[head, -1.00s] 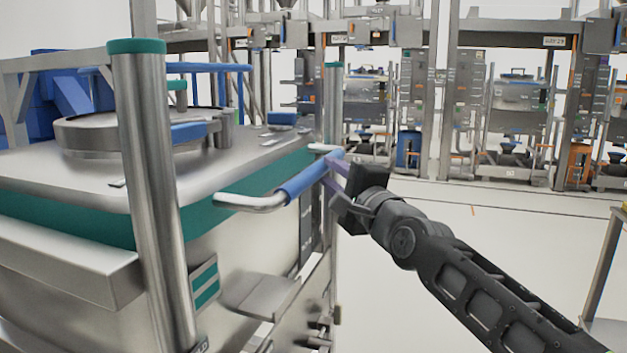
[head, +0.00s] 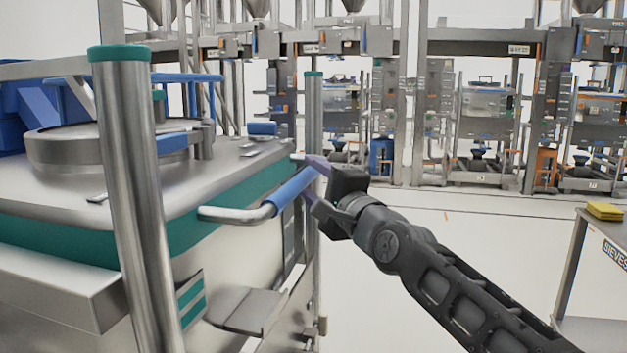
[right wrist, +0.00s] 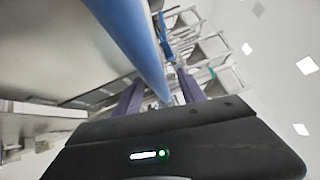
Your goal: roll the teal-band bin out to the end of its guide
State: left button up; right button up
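The teal-band bin (head: 232,268) is a large steel bin at the left of the head view, with a teal band (head: 200,231) below its lid. A bent steel handle with a blue grip (head: 290,194) sticks out from its front side. My right gripper (head: 313,182) is at the far end of this grip, its fingers spread on either side of the bar. In the right wrist view the blue grip (right wrist: 130,38) runs between the two purple fingers, with some gap showing beside it; firm contact cannot be made out. My left gripper is not in view.
A teal-capped steel post (head: 135,190) stands before the bin, and another (head: 313,115) stands beyond the handle. A side table (head: 572,270) with a yellow item (head: 605,211) is at right. The pale floor (head: 470,245) between is open. Racks line the back.

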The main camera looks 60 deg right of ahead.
jog(key=p+v, duration=0.1)
jog(key=v, duration=0.6)
jog(key=shift+s+a, duration=0.2)
jog(key=shift+s, duration=0.15)
